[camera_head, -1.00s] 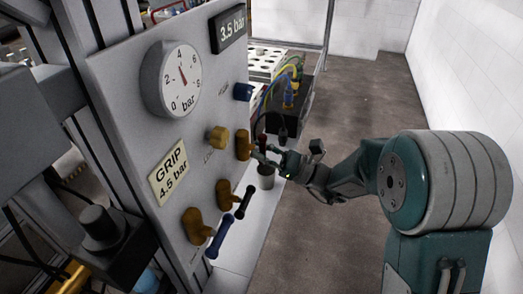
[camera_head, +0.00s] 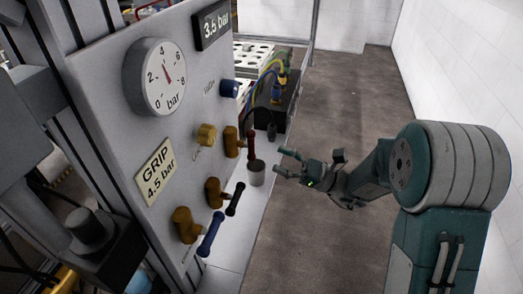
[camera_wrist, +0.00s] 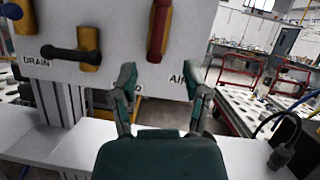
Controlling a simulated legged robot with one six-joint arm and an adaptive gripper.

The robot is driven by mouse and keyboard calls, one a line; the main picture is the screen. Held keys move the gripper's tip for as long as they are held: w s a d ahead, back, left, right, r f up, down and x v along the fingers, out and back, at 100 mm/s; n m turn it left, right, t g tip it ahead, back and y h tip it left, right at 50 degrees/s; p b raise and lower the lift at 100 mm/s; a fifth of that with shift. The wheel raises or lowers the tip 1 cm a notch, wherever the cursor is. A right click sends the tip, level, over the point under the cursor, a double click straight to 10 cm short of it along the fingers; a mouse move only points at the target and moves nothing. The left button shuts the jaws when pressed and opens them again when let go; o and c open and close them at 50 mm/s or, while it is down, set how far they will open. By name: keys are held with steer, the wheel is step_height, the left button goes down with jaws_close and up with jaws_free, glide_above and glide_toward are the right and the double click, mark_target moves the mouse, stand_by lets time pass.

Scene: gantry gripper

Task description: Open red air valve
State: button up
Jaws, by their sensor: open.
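The red valve handle (camera_head: 251,146) is on the brass valve body (camera_head: 231,141) at the right edge of the white panel.
A black-handled valve (camera_head: 235,198) and a blue-handled valve (camera_head: 209,235) sit lower on the panel (camera_head: 110,85). A brass knob (camera_head: 205,134), a blue knob (camera_head: 229,88) and a gauge (camera_head: 155,77) are above. Floor to the right is clear.

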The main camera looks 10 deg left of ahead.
steer(key=shift+v, duration=1.85)
